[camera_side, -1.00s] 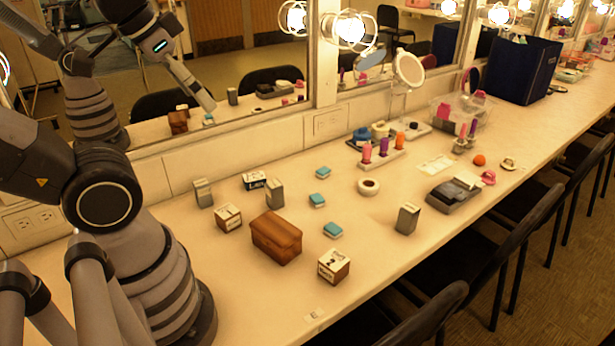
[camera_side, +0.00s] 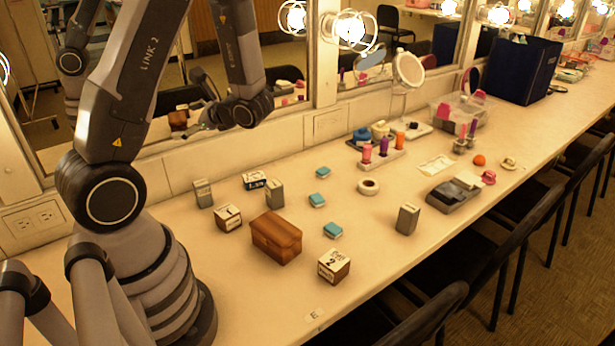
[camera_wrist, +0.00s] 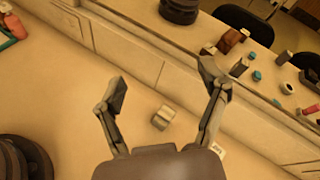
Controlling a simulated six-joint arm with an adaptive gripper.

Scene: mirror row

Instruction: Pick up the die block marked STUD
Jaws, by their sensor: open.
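Three die blocks with white tops and brown sides stand on the counter. One is at the front (camera_side: 334,266) with a black 2 and small print, one is left of the wooden box (camera_side: 228,218), and one lies near the mirror wall (camera_side: 255,180). The words on them are too small to read, so I cannot tell which is STUD. My gripper (camera_wrist: 164,80) is open and empty in the wrist view, well above the counter. A grey block (camera_wrist: 163,117) and part of a lettered white block (camera_wrist: 218,150) show below it.
A brown wooden box (camera_side: 276,238) stands among the blocks. Grey blocks (camera_side: 203,193), (camera_side: 275,193), (camera_side: 407,219) and several teal blocks (camera_side: 333,231) stand around. A tape roll (camera_side: 368,187) lies further right. The mirror wall (camera_side: 250,146) bounds the back; the front edge is open.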

